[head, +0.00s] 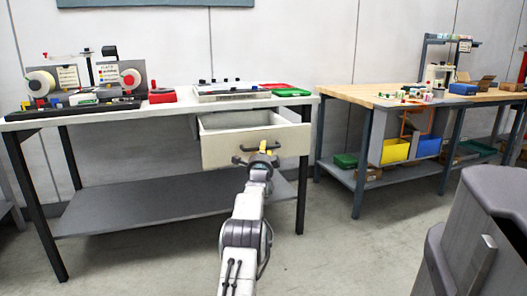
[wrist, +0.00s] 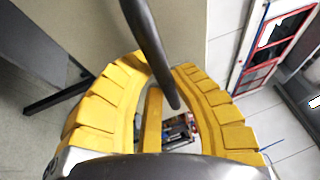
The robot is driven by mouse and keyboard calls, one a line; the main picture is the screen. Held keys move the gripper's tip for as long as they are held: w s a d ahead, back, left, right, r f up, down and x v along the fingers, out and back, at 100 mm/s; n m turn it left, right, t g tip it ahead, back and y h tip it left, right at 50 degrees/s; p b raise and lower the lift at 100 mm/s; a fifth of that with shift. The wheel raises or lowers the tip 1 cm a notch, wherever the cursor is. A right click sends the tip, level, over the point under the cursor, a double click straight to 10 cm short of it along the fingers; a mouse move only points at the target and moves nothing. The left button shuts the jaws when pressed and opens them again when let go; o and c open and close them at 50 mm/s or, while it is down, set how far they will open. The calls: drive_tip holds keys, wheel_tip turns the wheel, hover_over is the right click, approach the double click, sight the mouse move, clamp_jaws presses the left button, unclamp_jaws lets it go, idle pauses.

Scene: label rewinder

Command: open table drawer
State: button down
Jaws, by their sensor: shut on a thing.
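The table drawer (head: 222,152) is a cream box under the right part of the white-topped table (head: 45,122). It stands pulled out, and its inside shows from above. Its dark bar handle (head: 245,149) is on the front panel. My gripper (head: 265,149), with yellow fingers, is at the handle, in front of the panel. In the wrist view the dark handle (wrist: 150,40) passes between the curved yellow fingers of my gripper (wrist: 157,68), which are shut on it. The fingers partly hide the handle in the head view.
A grey lower shelf (head: 150,200) is below the drawer, with the table's dark right leg (head: 302,190) beside it. A wooden-topped bench (head: 370,95) stands to the right. A dark grey object (head: 495,220) fills the near right. Floor between them is clear.

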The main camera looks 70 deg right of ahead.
drive_tip(key=shift+w, duration=0.25)
drive_tip(key=c, duration=1.4)
unclamp_jaws()
drive_tip(key=shift+a, duration=0.1)
drive_tip(key=o, duration=0.3)
drive_tip(key=shift+s, duration=0.1)
drive_tip(key=shift+v, duration=5.95)
